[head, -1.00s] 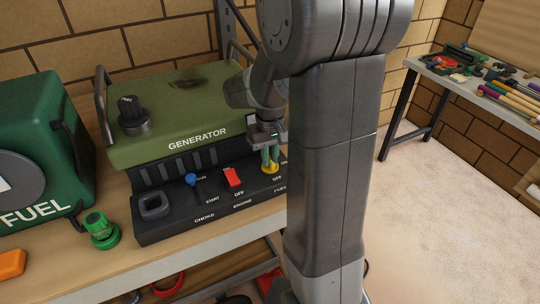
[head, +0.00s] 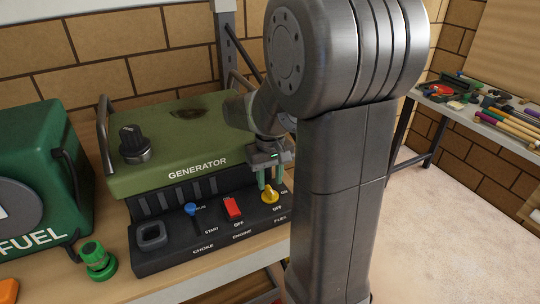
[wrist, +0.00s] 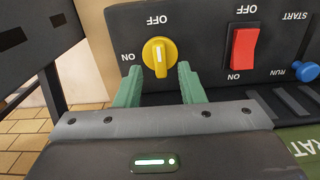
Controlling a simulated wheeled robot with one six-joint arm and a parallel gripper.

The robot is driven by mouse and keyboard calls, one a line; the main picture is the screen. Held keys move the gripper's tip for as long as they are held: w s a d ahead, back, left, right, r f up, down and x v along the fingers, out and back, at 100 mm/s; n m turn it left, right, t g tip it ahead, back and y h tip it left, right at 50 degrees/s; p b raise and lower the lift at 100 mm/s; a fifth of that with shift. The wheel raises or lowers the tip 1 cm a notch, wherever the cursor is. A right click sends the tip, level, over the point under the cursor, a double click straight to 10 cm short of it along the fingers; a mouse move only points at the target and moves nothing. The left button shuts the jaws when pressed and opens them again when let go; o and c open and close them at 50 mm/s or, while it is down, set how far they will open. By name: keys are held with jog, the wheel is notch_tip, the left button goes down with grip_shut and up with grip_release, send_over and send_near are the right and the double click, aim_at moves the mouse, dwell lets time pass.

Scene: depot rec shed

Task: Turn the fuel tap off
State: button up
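The fuel tap is a yellow round knob (head: 270,194) at the right end of the generator's black front panel. In the wrist view the yellow tap (wrist: 158,57) shows a white line running up and down, in line with the OFF label above it; ON is to its left. My gripper (head: 270,178) has its green fingers just above and behind the tap in the head view.
A red engine switch (head: 233,208) and a blue choke lever (head: 191,209) sit left of the tap. The green generator body (head: 170,155) rises behind the panel. A green fuel can (head: 35,165) and a green cap (head: 97,260) are on the bench to the left.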

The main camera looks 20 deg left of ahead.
aim_at(270, 189)
notch_tip(270, 189, up, 11)
dwell(0.3)
dwell(0.4)
notch_tip(270, 189, down, 14)
jog(key=shift+r, duration=0.1)
dwell(0.4)
jog(key=shift+r, duration=0.1)
